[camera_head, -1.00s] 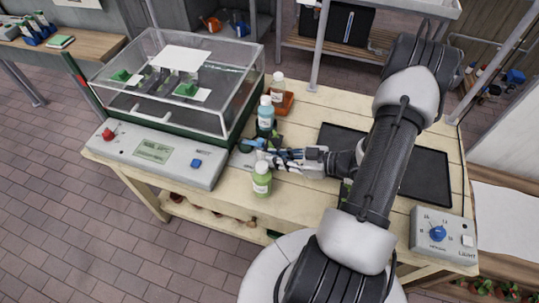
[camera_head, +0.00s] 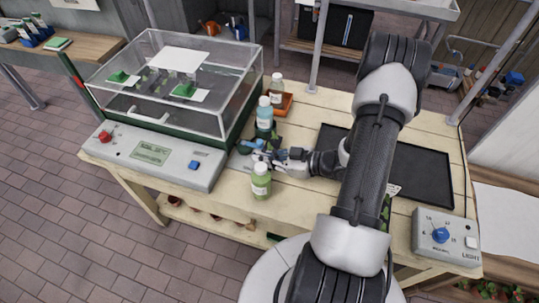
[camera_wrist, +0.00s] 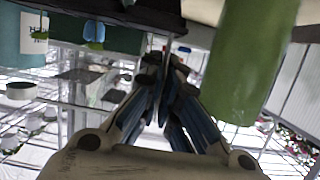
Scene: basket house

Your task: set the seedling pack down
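My gripper (camera_head: 262,157) is low over the wooden table, between the blue bottle (camera_head: 264,114) and the green bottle (camera_head: 261,182). In the wrist view, which appears upside down, its fingers (camera_wrist: 165,85) close on a thin upright piece. That piece runs to a black block, apparently the seedling pack (camera_wrist: 125,10), cut off by the picture edge. In the head view, dark leafy parts show beside the gripper, but the pack is mostly hidden. I cannot tell whether its base touches the table.
A clear-lidded propagator (camera_head: 175,85) stands left, its grey panel (camera_head: 152,154) in front. A black tray (camera_head: 425,180) lies right, partly behind my arm. A light control box (camera_head: 445,236) stands at the right corner.

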